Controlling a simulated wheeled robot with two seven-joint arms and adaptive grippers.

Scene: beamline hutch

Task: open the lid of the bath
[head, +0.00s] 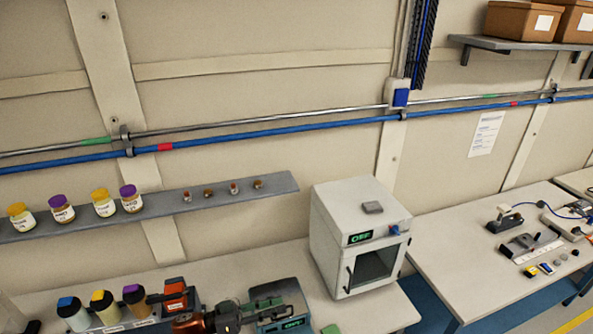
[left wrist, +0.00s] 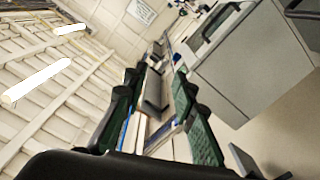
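The bath (head: 292,322) is a small dark teal box with a lit green display, on the bench at the bottom of the head view. Its grey-green lid (head: 283,289) appears to lie down on top. My left gripper (head: 258,308) is at the left side of the bath, close to the lid; I cannot tell whether they touch. In the left wrist view my left gripper (left wrist: 160,88) has its two dark, green-padded fingers apart, with nothing clearly held between them. My right gripper is in neither view.
A white oven (head: 338,238) with a display stands right of the bath. Capped bottles (head: 104,304) stand in a rack at left. A wall shelf (head: 160,206) with jars is above. The second bench (head: 450,270) carries small tools. Bare bench top shows behind the bath.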

